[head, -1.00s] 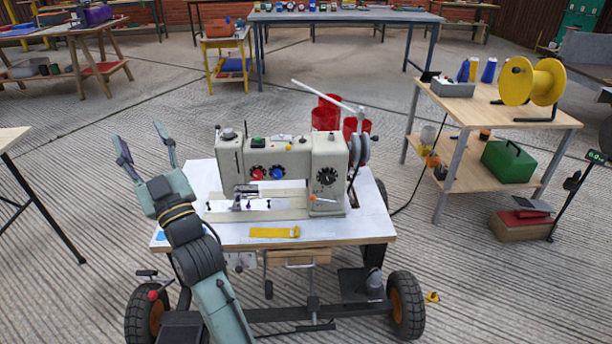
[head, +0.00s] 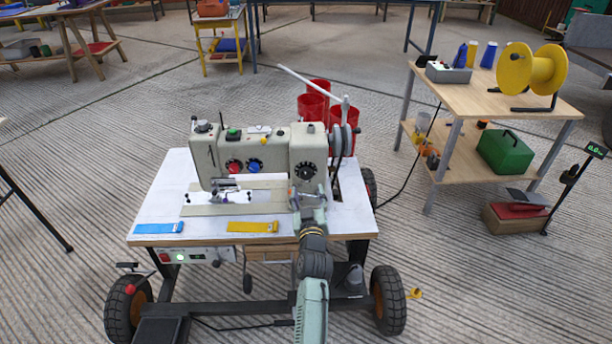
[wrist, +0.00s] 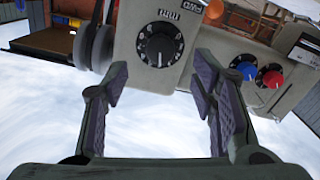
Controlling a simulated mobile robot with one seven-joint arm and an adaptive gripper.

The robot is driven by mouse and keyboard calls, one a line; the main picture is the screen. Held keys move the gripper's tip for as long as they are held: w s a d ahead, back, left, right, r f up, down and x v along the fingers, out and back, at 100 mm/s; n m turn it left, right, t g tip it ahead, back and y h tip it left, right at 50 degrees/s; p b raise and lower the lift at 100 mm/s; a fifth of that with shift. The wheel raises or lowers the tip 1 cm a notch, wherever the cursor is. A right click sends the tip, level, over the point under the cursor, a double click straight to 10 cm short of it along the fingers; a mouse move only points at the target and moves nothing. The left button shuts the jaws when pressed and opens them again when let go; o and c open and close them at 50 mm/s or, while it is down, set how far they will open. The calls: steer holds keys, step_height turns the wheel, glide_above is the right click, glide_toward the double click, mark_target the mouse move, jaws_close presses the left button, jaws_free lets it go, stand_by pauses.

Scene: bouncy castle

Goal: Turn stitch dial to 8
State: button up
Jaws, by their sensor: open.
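The sewing machine (head: 270,153) stands on a white-topped wheeled cart (head: 160,205). A black dial (head: 305,171) with a ring of white marks sits on the front of its right-hand block. In the wrist view, which looks upside down, the dial (wrist: 159,46) is ahead of and between the fingers, with a white pointer mark. My gripper (wrist: 160,82) is open and empty, its purple-padded fingers on both sides and apart from the dial. In the head view my gripper (head: 308,192) is just below the dial, partly hidden by my arm.
A red knob (head: 235,166) and a blue knob (head: 254,165) sit left of the dial. A blue strip (head: 158,228) and yellow strip (head: 252,226) lie on the cart's front edge. A handwheel (head: 342,139) and red bins (head: 318,95) are at the right and behind.

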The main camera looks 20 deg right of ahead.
mark_target(306, 176)
steer(key=p+x, duration=0.1)
steer(key=x, duration=0.6)
steer(key=shift+w+p, duration=0.25)
steer(key=shift+p, duration=0.15)
steer(key=shift+c, duration=0.2)
steer(key=c, duration=1.1)
